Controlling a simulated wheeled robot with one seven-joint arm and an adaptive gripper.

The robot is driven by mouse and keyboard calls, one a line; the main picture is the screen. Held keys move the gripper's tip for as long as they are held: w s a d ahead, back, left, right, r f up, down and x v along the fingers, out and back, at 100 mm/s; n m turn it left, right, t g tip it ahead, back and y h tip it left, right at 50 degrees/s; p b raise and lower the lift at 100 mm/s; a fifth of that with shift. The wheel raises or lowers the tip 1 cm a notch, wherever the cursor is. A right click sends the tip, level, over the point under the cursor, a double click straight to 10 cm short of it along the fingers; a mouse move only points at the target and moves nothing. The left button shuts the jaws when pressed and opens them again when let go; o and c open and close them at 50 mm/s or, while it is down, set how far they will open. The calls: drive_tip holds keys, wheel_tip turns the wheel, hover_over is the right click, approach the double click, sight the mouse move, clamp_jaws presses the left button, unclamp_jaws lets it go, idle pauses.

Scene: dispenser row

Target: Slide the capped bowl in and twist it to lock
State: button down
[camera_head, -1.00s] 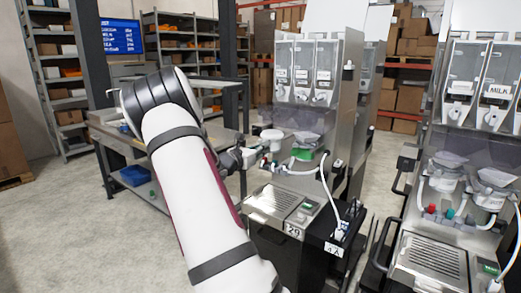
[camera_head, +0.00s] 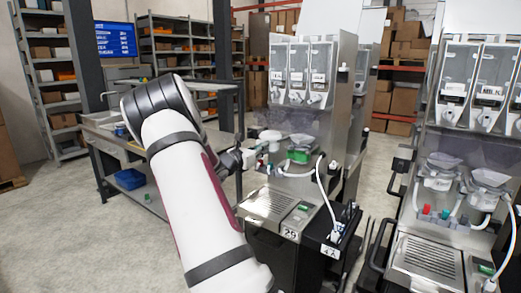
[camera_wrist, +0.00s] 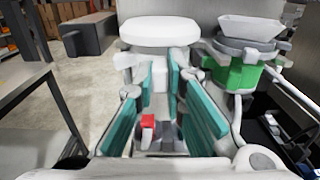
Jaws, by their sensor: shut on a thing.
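The capped bowl, with its wide white round cap (camera_wrist: 160,32), is at the tips of my gripper (camera_wrist: 160,80) in the wrist view. The teal-padded fingers are shut on its pale body, which they largely hide. In the head view the white cap (camera_head: 271,135) shows just beyond my gripper (camera_head: 252,157), in front of the left dispenser's lower left side. A bowl with a green collar (camera_wrist: 236,72) sits just to the right, and it also shows in the head view (camera_head: 299,155). Whether the capped bowl touches its mount cannot be told.
The dispenser (camera_head: 306,75) has clear canisters above and a drip tray (camera_head: 268,204) below. A white hose (camera_head: 325,195) hangs at its right. A small red part (camera_wrist: 148,122) shows between my fingers. A second dispenser (camera_head: 480,100) stands at right; a workbench (camera_head: 120,140) stands at left.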

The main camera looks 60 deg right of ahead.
drive_tip(key=shift+s+d, duration=0.2)
drive_tip(key=shift+d, duration=1.25)
drive_tip(key=shift+d, duration=0.1)
drive_tip(key=shift+f+p, duration=0.1)
drive_tip(key=shift+p, duration=0.35)
drive_tip(key=shift+w, duration=0.1)
idle(0.5)
drive_tip(key=shift+w+d+m+g+y+b, duration=0.15)
drive_tip(key=shift+m+g+b, duration=0.4)
drive_tip(key=shift+b, duration=0.6)
drive_tip(key=shift+w+a+m+g+y+b, duration=0.1)
drive_tip(key=shift+w+m+g+b, duration=0.2)
drive_tip(key=shift+g+b, duration=0.7)
drive_tip(key=shift+w+d+m+g+y+b, duration=0.15)
drive_tip(key=shift+m+g+b, duration=0.3)
drive_tip(key=shift+b, duration=0.85)
drive_tip(key=shift+w+d+m+g+y+b, duration=0.1)
drive_tip(key=shift+w+m+g+y+b, duration=0.2)
drive_tip(key=shift+m+g+y+b, duration=0.45)
drive_tip(key=shift+w+d+m+g+y+b, duration=0.25)
drive_tip(key=shift+m+g+b, duration=0.2)
drive_tip(key=shift+g+b, duration=0.6)
drive_tip(key=shift+w+m+g+y+b, duration=0.4)
drive_tip(key=shift+m+g+b, duration=0.2)
drive_tip(key=shift+b, duration=0.6)
